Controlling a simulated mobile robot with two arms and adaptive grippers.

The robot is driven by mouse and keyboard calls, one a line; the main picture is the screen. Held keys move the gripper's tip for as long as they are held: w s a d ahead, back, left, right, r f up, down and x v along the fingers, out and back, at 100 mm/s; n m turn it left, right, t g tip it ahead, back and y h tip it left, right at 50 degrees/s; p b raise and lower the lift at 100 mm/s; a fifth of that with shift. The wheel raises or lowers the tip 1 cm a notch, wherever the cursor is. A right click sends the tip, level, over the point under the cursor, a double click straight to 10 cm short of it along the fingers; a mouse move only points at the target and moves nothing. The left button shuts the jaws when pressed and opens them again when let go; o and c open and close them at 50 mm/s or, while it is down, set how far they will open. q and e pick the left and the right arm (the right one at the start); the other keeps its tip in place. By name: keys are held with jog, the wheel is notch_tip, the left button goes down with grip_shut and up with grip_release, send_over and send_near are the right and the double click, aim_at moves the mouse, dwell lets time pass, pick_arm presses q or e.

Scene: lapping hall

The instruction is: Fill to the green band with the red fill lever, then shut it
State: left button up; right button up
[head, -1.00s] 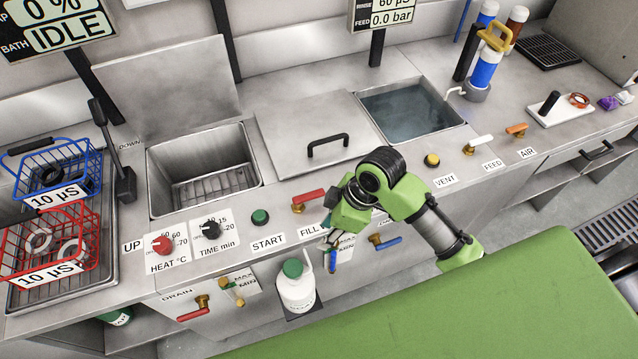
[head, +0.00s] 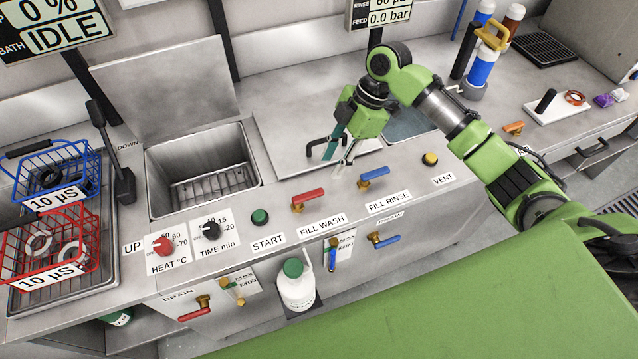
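The red fill lever (head: 309,197) sits on a brass valve above the FILL WASH label (head: 322,226), its handle pointing right. The open wash tank (head: 205,172) to its left shows a bare rack and no visible water. A sight gauge with a coloured band (head: 232,291) is on the front panel below, small and partly hard to read. My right gripper (head: 336,170) hangs above the closed lid, up and right of the red lever and apart from it. Its two fingers are spread and nothing is between them. My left gripper is not in view.
A blue FILL RINSE lever (head: 374,175) is just right of my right gripper. A white bottle with a green cap (head: 296,286) stands out from the front. Blue (head: 57,170) and red (head: 50,240) baskets are at the left.

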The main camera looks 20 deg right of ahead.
aim_at(316, 192)
jog(key=p+x, duration=0.1)
jog(key=x, duration=0.8)
jog(key=shift+a+f+p, duration=0.1)
jog(key=shift+f+p, duration=0.2)
jog(key=shift+f, duration=0.05)
grip_shut()
